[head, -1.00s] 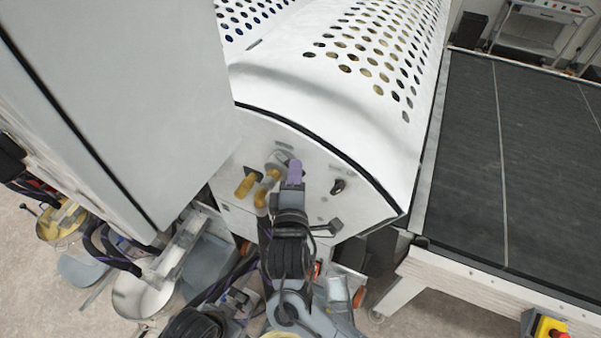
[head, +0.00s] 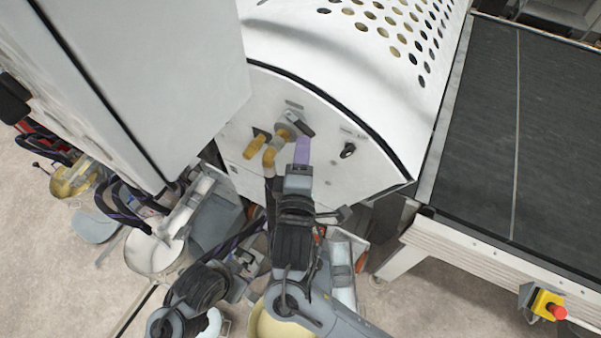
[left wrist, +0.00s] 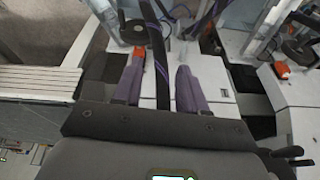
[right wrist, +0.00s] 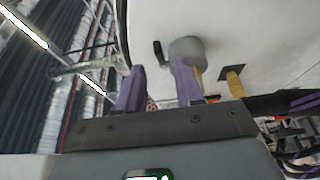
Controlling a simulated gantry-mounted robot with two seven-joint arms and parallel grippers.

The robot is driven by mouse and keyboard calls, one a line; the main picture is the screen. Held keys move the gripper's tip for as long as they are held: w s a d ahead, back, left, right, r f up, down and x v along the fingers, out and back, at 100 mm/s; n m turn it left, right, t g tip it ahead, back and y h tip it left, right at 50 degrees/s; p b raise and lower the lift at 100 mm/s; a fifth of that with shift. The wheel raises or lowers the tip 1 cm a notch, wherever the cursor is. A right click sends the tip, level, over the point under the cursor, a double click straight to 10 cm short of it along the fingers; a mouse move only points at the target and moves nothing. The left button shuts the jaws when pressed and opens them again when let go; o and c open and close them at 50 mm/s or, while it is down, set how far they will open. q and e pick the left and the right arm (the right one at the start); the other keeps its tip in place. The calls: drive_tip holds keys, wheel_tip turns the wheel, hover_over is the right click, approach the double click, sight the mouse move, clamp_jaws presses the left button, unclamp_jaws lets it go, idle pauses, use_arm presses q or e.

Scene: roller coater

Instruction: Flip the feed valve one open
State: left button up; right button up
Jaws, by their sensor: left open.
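The feed valve (head: 284,133) sits on the white end panel, with a brass elbow pipe (head: 269,156) below it. Its black handle (head: 300,125) slants down to the right. My right gripper (head: 303,144) is just below the handle in the head view, with one purple finger showing clearly. In the right wrist view its two fingers (right wrist: 158,76) stand apart with nothing held. The grey valve body (right wrist: 187,50) and black handle (right wrist: 158,52) lie just beyond the fingertips. My left gripper (left wrist: 158,78) is open and empty, away from the panel.
A brass stub (head: 253,146) is left of the valve and a black rotary switch (head: 348,150) to its right. A grey cabinet (head: 150,90) stands at left. A dark conveyor (head: 490,130) and a red emergency button (head: 557,312) are at right.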

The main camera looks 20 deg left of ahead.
drive_tip(key=shift+v, duration=2.75)
